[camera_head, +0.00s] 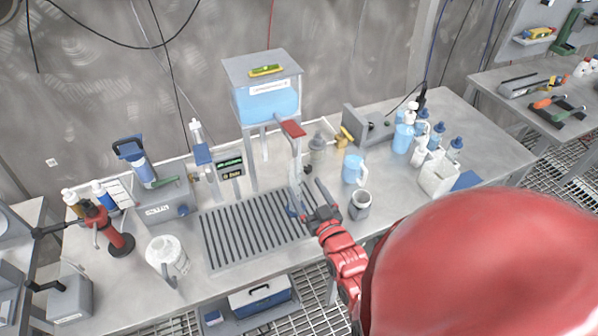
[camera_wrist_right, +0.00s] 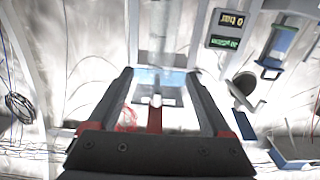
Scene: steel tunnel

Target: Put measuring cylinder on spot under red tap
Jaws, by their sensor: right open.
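A tall clear measuring cylinder (camera_head: 295,178) with a blue foot appears upright at the right end of the slatted drain grate (camera_head: 252,228). The red tap (camera_head: 293,128) is at the front of a blue-filled tank (camera_head: 268,100) above the grate. My right gripper (camera_head: 311,202) is open, low beside the cylinder's lower part. In the right wrist view, the open fingers of the right gripper (camera_wrist_right: 158,95) frame a blurred clear upright shape, with the tank behind. I cannot tell whether the fingers touch the cylinder. My left gripper is not in view.
A blue jug (camera_head: 353,168) and a grey mug (camera_head: 360,204) stand right of my gripper. A white jug (camera_head: 167,257) stands left of the grate. A red tool (camera_head: 115,235) is farther left. Several bottles stand back right. The grate's middle is clear.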

